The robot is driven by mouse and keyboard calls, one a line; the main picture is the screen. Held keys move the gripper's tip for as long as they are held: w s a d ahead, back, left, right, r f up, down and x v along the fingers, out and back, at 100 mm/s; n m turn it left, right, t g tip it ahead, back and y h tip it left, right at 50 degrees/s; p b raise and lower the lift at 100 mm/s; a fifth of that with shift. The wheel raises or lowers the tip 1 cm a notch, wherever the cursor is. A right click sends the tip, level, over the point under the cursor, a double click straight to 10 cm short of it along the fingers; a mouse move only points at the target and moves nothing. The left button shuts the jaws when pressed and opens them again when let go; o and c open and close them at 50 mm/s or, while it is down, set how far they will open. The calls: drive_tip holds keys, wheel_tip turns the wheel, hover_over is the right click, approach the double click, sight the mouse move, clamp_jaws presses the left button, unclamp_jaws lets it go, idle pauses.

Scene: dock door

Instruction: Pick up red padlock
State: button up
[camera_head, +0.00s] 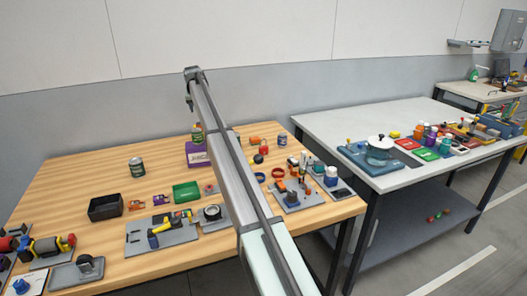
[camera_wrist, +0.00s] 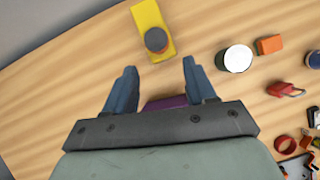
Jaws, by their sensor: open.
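A small red object with a dark loop, which looks like the red padlock (camera_wrist: 283,89), lies on the wooden table at the right of the wrist view. A small red item in the head view (camera_head: 264,150), just right of my arm, appears to be the same one. My gripper (camera_wrist: 156,85) is open and empty. It is above the table, apart from the padlock, which lies well to the right of the fingers. In the head view my gripper (camera_head: 189,103) is raised above the table's back area, and my arm hides part of the table.
A purple box (camera_head: 197,155) stands below my gripper. Beside the padlock are an orange block (camera_wrist: 270,44) and a white-topped can (camera_wrist: 237,58). A yellow item with a grey round top (camera_wrist: 152,32) is ahead. A black bin (camera_head: 105,208) and green tray (camera_head: 186,192) stand left of my arm.

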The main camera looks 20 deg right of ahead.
drive_tip(key=s+d+f+m+h, duration=0.1)
drive_tip(key=s+d+f, duration=0.15)
drive_tip(key=d, duration=1.05)
drive_tip(key=s+d+f+m, duration=0.1)
drive_tip(key=s+d+m, duration=0.15)
drive_tip(key=d, duration=1.05)
drive_tip(key=m+g+y, duration=0.2)
drive_tip(key=m+g, duration=0.4)
drive_tip(key=m, duration=0.4)
hover_over(263, 147)
wheel_tip(263, 147, down, 3)
wheel_tip(263, 147, down, 8)
drive_tip(key=shift+s+r, duration=0.15)
drive_tip(key=shift+r, duration=0.1)
drive_tip(key=shift+w+f, duration=0.15)
drive_tip(key=shift+f, duration=1.4)
drive_tip(key=shift+w+f, duration=0.15)
drive_tip(key=shift+f, duration=1.35)
clamp_jaws()
